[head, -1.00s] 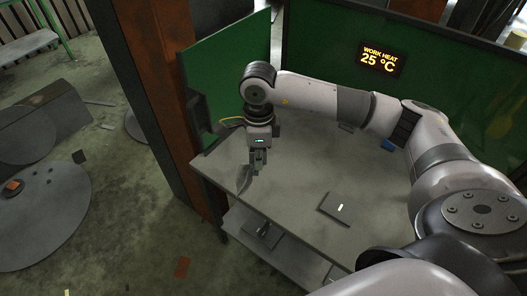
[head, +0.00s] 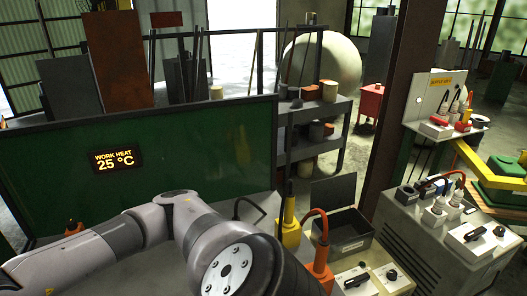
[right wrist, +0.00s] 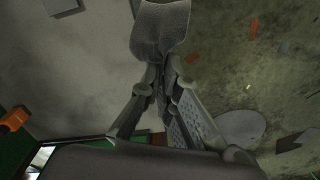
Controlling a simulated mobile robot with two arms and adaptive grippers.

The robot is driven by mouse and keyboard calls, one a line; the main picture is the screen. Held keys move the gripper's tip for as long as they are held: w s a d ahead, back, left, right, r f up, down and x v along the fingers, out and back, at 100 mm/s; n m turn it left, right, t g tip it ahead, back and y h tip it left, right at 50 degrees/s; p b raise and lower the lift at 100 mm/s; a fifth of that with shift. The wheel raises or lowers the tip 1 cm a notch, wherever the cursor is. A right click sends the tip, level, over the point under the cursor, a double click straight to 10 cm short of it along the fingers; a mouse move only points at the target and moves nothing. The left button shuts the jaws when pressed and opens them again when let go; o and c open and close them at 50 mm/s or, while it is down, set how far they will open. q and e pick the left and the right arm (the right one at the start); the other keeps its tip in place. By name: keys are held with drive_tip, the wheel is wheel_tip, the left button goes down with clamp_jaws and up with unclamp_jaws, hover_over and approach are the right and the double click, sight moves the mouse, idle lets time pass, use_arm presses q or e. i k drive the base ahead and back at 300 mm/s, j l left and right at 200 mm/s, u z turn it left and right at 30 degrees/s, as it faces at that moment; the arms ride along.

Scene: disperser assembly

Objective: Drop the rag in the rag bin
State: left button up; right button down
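A grey cloth, the rag (right wrist: 161,28), hangs from my right gripper (right wrist: 160,75) in the right wrist view. The fingers are closed together on its pinched end. The rag is over the boundary between the grey bench top and the stained floor. My left gripper is in neither current view. No bin is clearly marked as the rag bin. A dark open box (head: 352,248) with a raised lid stands at centre right, and a red container (head: 370,101) stands farther back.
A green panel (head: 200,165) with a heat display (head: 114,161) stands behind my arm. Yellow (head: 290,232) and orange (head: 319,266) cabled tools stand beside the dark box. A grey cabinet (head: 425,240) with switch units is at right. A brown post (head: 405,110) rises between.

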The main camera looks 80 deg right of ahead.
sight(350, 233)
drive_tip(key=z, duration=3.45)
